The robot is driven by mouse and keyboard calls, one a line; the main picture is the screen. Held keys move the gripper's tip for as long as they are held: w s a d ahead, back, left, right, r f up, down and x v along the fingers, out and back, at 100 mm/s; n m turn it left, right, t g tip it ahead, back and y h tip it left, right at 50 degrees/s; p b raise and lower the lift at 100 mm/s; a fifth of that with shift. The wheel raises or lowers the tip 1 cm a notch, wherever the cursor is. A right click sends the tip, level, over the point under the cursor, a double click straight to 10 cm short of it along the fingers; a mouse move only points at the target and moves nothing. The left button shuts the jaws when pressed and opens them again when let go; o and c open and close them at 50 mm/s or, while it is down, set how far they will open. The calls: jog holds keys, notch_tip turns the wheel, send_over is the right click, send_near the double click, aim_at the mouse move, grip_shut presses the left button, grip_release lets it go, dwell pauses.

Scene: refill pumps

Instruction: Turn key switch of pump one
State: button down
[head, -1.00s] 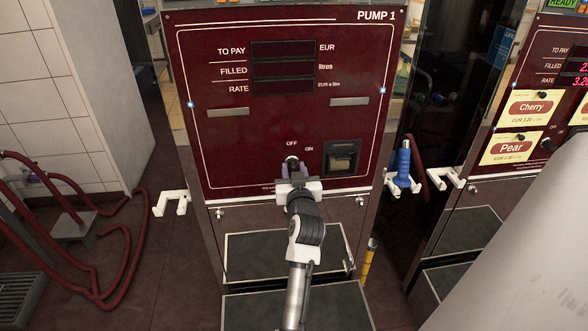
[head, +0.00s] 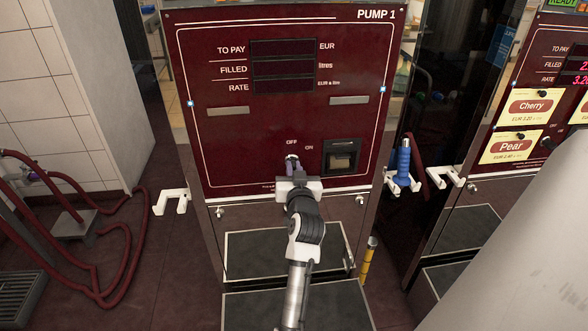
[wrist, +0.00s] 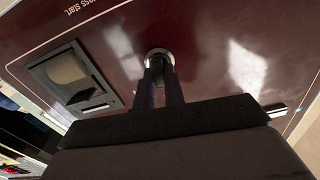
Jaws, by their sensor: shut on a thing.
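Pump one (head: 230,130) is a dark red panel marked PUMP 1, with dark, blank displays. Its key switch (head: 292,157) sits low on the panel, under the OFF label and left of the ON label. My gripper (head: 292,165) is at the switch, its fingers closed on the key. In the wrist view the fingers (wrist: 160,82) meet at the round metal collar of the key switch (wrist: 158,53). The key itself is mostly hidden between the fingers, so I cannot tell its exact angle.
A printer slot (head: 342,157) is right of the switch. White hooks (head: 171,202) stick out at the pump's left, and a blue nozzle (head: 404,164) hangs at its right. Another pump (head: 550,80) with lit digits stands at right. Red hoses (head: 75,230) lie at left.

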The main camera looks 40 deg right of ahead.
jog(key=m+p, duration=0.1)
jog(key=m, duration=0.4)
jog(key=m+p, duration=0.2)
jog(key=m, duration=0.3)
jog(key=shift+d+m, duration=0.1)
jog(key=shift+m, duration=0.3)
jog(key=shift+f, duration=0.1)
jog(key=c, duration=1.5)
grip_release()
jog(key=shift+b+v, duration=1.65)
jog(key=shift+v, duration=5.3)
